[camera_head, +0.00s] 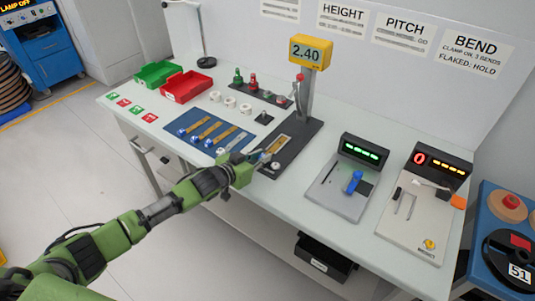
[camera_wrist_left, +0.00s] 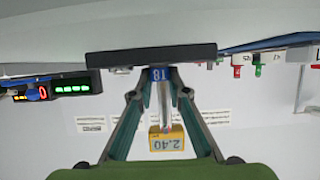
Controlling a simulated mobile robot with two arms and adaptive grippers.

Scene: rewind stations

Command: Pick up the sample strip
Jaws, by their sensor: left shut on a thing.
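My left gripper (camera_head: 262,160) reaches in from the left and is at the front edge of the dark base of the height gauge (camera_head: 305,130). A brownish sample strip (camera_head: 276,146) lies on that base, just beyond the fingertips. In the left wrist view, which is upside down, the fingers (camera_wrist_left: 160,80) are closed on the strip's blue numbered end tag (camera_wrist_left: 160,74), at the edge of the dark base (camera_wrist_left: 120,56). The rest of that strip is hidden there. My right gripper is in neither view.
The gauge's yellow display (camera_head: 310,51) reads 2.40. A blue mat (camera_head: 185,122) with several strips lies to the left. Green (camera_head: 158,74) and red (camera_head: 187,86) bins stand behind it. Two stations, the nearer with a blue lever (camera_head: 354,182), stand to the right.

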